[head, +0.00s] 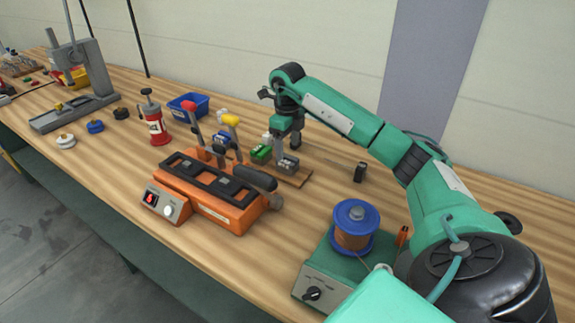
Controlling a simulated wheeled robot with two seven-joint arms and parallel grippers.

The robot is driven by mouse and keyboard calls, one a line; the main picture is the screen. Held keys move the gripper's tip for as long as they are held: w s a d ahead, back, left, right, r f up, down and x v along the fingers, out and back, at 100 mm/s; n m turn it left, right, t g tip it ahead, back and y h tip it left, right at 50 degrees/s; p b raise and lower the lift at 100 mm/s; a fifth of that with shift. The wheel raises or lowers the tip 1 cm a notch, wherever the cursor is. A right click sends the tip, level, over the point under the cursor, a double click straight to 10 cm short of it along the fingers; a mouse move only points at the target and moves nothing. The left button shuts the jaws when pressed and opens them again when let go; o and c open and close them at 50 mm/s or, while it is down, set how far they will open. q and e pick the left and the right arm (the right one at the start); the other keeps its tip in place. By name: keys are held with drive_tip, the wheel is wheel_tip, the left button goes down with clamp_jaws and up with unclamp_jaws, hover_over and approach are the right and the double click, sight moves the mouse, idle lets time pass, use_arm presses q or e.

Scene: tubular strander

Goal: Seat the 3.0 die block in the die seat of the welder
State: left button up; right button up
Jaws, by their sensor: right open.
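My left gripper is out of view.
A wire spool (355,224) on a green box stands at the front right. A small black item (360,172) lies right of the board. A red bottle-like tool (154,122) and blue bin (189,105) stand behind the welder. A grey stand (75,110) is at left.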

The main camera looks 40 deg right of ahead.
sight(287, 156)
drive_tip(key=f, duration=0.3)
drive_tip(key=shift+s+a+f+p, duration=0.1)
drive_tip(key=shift+a+f+p, duration=0.15)
drive_tip(key=shift+f+p, duration=0.05)
drive_tip(key=shift+f, duration=0.4)
drive_tip(key=c, duration=1.4)
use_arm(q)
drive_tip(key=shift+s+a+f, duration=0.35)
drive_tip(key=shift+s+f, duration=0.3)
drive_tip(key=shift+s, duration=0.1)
use_arm(e)
drive_tip(key=shift+r, duration=0.1)
clamp_jaws()
drive_tip(key=shift+r, duration=0.1)
